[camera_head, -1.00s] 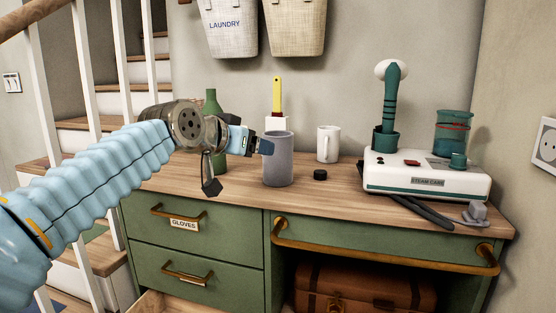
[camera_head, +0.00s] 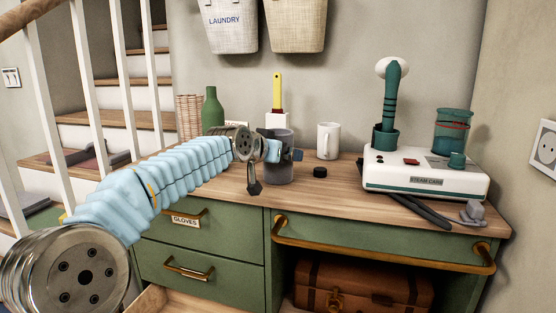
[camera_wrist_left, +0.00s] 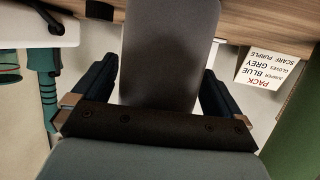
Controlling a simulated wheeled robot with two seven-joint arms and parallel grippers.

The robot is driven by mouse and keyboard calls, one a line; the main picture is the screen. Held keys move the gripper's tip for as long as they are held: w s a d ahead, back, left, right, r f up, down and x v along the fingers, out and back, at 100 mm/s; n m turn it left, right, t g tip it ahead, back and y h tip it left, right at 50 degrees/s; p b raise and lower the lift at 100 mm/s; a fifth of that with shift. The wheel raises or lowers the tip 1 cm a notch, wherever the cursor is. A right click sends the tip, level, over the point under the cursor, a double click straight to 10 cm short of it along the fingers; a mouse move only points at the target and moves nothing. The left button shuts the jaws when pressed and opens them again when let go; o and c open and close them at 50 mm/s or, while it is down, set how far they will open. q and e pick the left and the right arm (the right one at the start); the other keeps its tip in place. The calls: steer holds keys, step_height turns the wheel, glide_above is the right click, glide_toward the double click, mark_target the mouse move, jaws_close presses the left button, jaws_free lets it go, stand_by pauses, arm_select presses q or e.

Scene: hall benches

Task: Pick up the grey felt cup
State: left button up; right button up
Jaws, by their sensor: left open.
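The grey felt cup (camera_head: 279,172) stands upright on the wooden bench top (camera_head: 345,190), near its middle. My left gripper (camera_head: 280,146) is at the cup's upper part and hides some of it in the head view. In the left wrist view the grey cup (camera_wrist_left: 168,45) lies between the two dark fingers of my left gripper (camera_wrist_left: 160,78), one on each side. The jaws are open, and a gap shows beside the cup near the fingers. My right gripper is not in view.
A white mug (camera_head: 328,142) and a black lid-like disc (camera_head: 320,172) are right of the cup. A yellow-handled brush (camera_head: 277,95) stands behind it, a green bottle (camera_head: 212,108) to the left. The steam care unit (camera_head: 425,175) is further right. A printed card (camera_wrist_left: 268,72) shows in the wrist view.

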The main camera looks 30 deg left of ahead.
arm_select(q)
steer(key=c, duration=0.8)
steer(key=shift+o, duration=0.2)
